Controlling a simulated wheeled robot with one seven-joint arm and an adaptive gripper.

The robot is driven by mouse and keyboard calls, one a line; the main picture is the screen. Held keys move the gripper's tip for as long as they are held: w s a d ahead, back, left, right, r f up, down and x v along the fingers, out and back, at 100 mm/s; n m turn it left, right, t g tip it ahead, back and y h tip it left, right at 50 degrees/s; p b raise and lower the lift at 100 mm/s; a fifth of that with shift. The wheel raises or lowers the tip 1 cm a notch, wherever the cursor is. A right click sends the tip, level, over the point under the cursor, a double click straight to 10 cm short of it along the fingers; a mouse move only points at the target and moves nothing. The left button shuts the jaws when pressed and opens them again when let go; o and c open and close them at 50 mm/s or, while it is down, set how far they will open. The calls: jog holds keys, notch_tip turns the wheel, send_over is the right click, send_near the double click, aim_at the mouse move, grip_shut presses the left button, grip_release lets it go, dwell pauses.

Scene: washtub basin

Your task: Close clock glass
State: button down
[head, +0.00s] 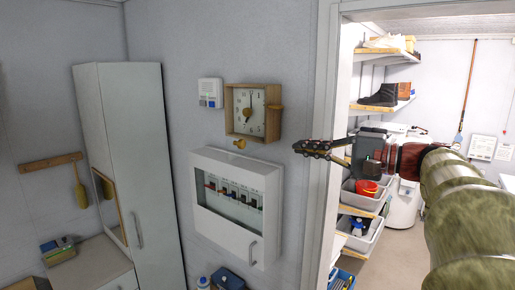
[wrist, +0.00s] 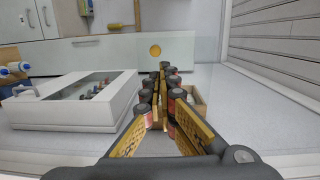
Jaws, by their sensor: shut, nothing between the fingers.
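The clock (head: 253,111) hangs on the wall in the head view, with a pale dial in a square wooden case. A small wooden piece sticks out at the case's right side. I cannot make out the glass pane or how far open it stands. My gripper (head: 302,147) is shut and empty, right of the clock and slightly lower in the picture, apart from it. In the wrist view my gripper (wrist: 162,72) has its fingertips together. Part of a wooden case, seemingly the clock (wrist: 198,98), shows behind the right finger, mostly hidden.
A white fuse box (head: 238,203) is on the wall below the clock; it also shows in the wrist view (wrist: 118,113). A white thermostat-like box (head: 210,93) is left of the clock. A door frame (head: 322,190) stands close to my arm. A tall cabinet (head: 135,170) is farther left.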

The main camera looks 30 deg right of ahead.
aim_at(244, 142)
jog(key=p+x, duration=0.1)
jog(key=x, duration=0.6)
jog(key=p+x, duration=0.1)
jog(key=x, duration=0.6)
jog(key=shift+w+a+f, duration=0.1)
jog(key=shift+w+f, duration=0.1)
jog(key=shift+w, duration=0.1)
